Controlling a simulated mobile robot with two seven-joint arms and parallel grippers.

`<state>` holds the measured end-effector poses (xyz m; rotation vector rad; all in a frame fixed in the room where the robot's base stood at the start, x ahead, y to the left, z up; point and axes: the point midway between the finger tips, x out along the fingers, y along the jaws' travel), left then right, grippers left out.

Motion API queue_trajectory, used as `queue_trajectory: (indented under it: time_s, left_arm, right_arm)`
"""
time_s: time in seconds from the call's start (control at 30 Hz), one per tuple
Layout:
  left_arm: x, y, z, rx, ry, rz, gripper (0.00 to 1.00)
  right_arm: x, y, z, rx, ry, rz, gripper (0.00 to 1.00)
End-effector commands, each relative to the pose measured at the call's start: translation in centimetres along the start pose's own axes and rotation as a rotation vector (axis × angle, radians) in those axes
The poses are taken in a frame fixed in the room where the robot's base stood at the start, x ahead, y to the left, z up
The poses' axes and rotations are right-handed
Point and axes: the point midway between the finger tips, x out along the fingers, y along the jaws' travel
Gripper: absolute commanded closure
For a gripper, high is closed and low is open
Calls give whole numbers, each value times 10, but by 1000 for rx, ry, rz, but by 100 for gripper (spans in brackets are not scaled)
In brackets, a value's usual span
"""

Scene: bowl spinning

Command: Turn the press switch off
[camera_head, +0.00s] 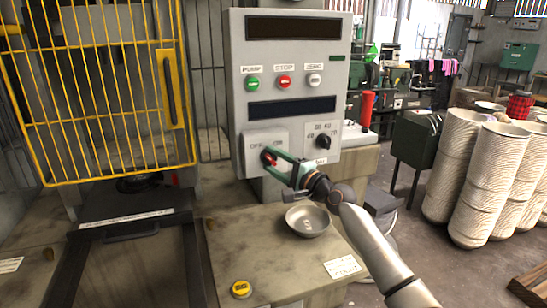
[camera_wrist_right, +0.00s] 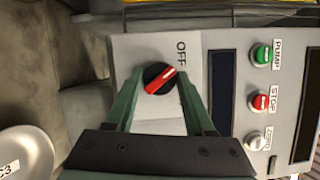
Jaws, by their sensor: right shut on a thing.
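The press switch (camera_head: 270,157) is a red-and-black rotary knob on the lower left of the grey control panel (camera_head: 290,100). In the right wrist view the knob (camera_wrist_right: 160,77) shows a red bar lying diagonally, one end toward the OFF label (camera_wrist_right: 182,56). The fingers also show in the right wrist view (camera_wrist_right: 158,84). My left gripper is not in view.
Green, red and white buttons (camera_head: 284,82) and a black dial (camera_head: 323,142) are on the panel. A metal bowl (camera_head: 307,222) and a yellow button (camera_head: 241,289) are on the worktop below. A yellow cage door (camera_head: 92,95) is at left, stacked bowls (camera_head: 490,185) at right.

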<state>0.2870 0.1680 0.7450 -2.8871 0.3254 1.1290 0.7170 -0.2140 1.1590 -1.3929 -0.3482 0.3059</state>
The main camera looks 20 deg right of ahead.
Motion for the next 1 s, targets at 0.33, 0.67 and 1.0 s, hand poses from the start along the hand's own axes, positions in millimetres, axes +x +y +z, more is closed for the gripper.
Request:
queue_trajectory:
  time_s: [0.33,0.67,1.0]
  left_arm:
    - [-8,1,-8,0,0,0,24]
    - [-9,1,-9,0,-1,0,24]
    - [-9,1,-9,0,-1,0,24]
  right_arm:
    - [0,0,0,-133,-1,58,100]
    - [0,1,0,-160,-1,69,100]
    - [0,1,1,-159,-1,68,35]
